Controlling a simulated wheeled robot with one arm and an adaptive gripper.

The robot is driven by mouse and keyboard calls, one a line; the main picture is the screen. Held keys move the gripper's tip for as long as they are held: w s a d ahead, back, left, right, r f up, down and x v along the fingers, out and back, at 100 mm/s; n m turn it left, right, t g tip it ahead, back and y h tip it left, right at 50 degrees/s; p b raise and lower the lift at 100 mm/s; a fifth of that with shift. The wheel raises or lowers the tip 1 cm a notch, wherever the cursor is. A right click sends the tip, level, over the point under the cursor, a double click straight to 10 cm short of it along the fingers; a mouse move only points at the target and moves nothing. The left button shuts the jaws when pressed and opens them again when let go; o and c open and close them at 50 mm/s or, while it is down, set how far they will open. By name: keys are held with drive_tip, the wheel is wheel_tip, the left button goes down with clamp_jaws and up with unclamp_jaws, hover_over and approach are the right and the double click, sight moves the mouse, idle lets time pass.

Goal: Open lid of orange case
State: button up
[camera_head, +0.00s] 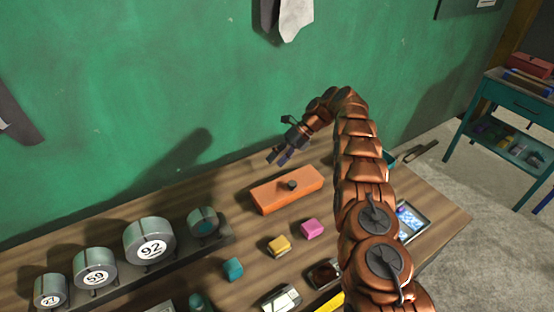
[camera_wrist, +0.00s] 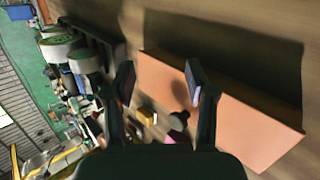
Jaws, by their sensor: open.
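The orange case (camera_head: 285,191) lies on the wooden table near the green wall, with its lid down. A dark round knob (camera_head: 291,185) stands on its top. My gripper (camera_head: 279,157) is open and empty, above and behind the case toward the wall. In the wrist view the case (camera_wrist: 225,115) fills the right of the picture. My gripper's two fingers (camera_wrist: 159,82) are spread apart there, with the right finger overlapping the case's top. The knob (camera_wrist: 179,121) shows between and below the fingertips. I see no contact between fingers and case.
Grey numbered cylinders (camera_head: 150,242) stand in a rack at the left. Small yellow (camera_head: 278,246), pink (camera_head: 312,229) and teal (camera_head: 233,268) blocks lie in front of the case. My copper arm covers the table right of it. A teal cart (camera_head: 515,105) stands at the far right.

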drive_tip(key=shift+r, duration=0.15)
drive_tip(key=s+r+n+h+b, duration=0.1)
drive_tip(key=s+r+n+h, duration=0.2)
drive_tip(key=s+r+n, duration=1.35)
drive_tip(key=s+d+n+h, duration=0.1)
drive_tip(key=s+d+n, duration=0.2)
drive_tip(key=s, duration=0.9)
drive_tip(key=s+d+f+n+h, duration=0.1)
drive_tip(key=s+d+n, duration=0.3)
drive_tip(key=s, duration=0.7)
drive_tip(key=s+d+n+t+h, duration=0.1)
drive_tip(key=s+d+n+h, duration=0.2)
drive_tip(key=s, duration=0.9)
drive_tip(key=n+b, duration=0.1)
drive_tip(key=n, duration=0.2)
drive_tip(key=shift+s+d+f, duration=0.3)
drive_tip(key=shift+d+f, duration=0.05)
drive_tip(key=shift+d, duration=0.05)
drive_tip(key=shift+o, duration=0.2)
drive_tip(key=shift+s+d+f+n+h, duration=0.25)
drive_tip(key=shift+s+h, duration=0.05)
drive_tip(key=shift+s, duration=0.25)
drive_tip(key=c, duration=0.3)
drive_tip(key=shift+a, duration=0.15)
